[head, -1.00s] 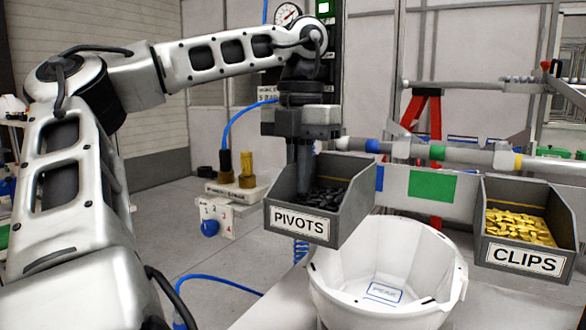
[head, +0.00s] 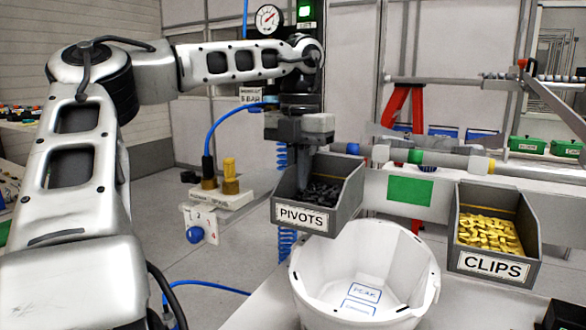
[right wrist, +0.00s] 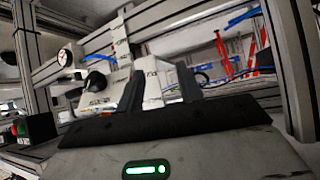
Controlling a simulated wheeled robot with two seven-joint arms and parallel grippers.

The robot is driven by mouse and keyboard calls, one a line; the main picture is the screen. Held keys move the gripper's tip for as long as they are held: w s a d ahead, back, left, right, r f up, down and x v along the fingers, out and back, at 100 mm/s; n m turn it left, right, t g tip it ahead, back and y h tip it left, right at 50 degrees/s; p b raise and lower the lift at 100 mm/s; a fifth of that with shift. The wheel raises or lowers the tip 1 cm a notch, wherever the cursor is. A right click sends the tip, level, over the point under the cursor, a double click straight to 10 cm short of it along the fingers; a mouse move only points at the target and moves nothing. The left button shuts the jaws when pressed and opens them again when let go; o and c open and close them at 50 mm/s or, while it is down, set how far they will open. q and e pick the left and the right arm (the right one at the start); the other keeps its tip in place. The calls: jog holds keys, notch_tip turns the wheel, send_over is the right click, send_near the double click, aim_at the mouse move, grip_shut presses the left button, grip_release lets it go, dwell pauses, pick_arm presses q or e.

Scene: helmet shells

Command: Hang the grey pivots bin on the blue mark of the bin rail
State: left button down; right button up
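The grey pivots bin (head: 345,205), labelled PIVOTS and filled with dark parts, hangs level from my left gripper (head: 304,172) in the head view. The gripper's fingers reach down at the bin's back left and appear shut on its wall. The bin rail (head: 452,160) runs behind, with blue (head: 352,149), green (head: 415,157) and yellow (head: 490,166) marks. The bin's back right corner is just below the blue mark. I cannot tell whether the bin touches the rail. My right gripper (right wrist: 160,92) shows only in the right wrist view, its dark fingers apart and nothing visible held.
A grey CLIPS bin (head: 458,258) with yellow parts hangs below the yellow mark. A white helmet shell (head: 312,285) stands just below the pivots bin. A fixture with yellow and dark posts (head: 213,193) and blue hoses is at left.

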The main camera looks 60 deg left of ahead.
aim_at(307, 194)
pick_arm(q)
jog(key=shift+w+a+p, duration=0.5)
jog(key=shift+w+p, duration=0.2)
jog(key=shift+w, duration=0.2)
jog(key=shift+w+a+p, duration=0.45)
jog(key=shift+w+p, duration=0.2)
jog(key=shift+w, duration=0.2)
jog(key=shift+f+b, duration=0.4)
jog(key=shift+f, duration=0.65)
jog(key=shift+f+b, duration=0.1)
jog(key=shift+b, duration=0.2)
pick_arm(e)
jog(key=shift+s+d+r, duration=0.1)
jog(key=shift+s+r, duration=0.05)
jog(key=shift+r, duration=0.25)
pick_arm(q)
jog(key=c, duration=1.6)
grip_release()
jog(key=shift+o, duration=0.2)
pick_arm(e)
jog(key=shift+f, duration=0.15)
jog(key=shift+s, duration=0.1)
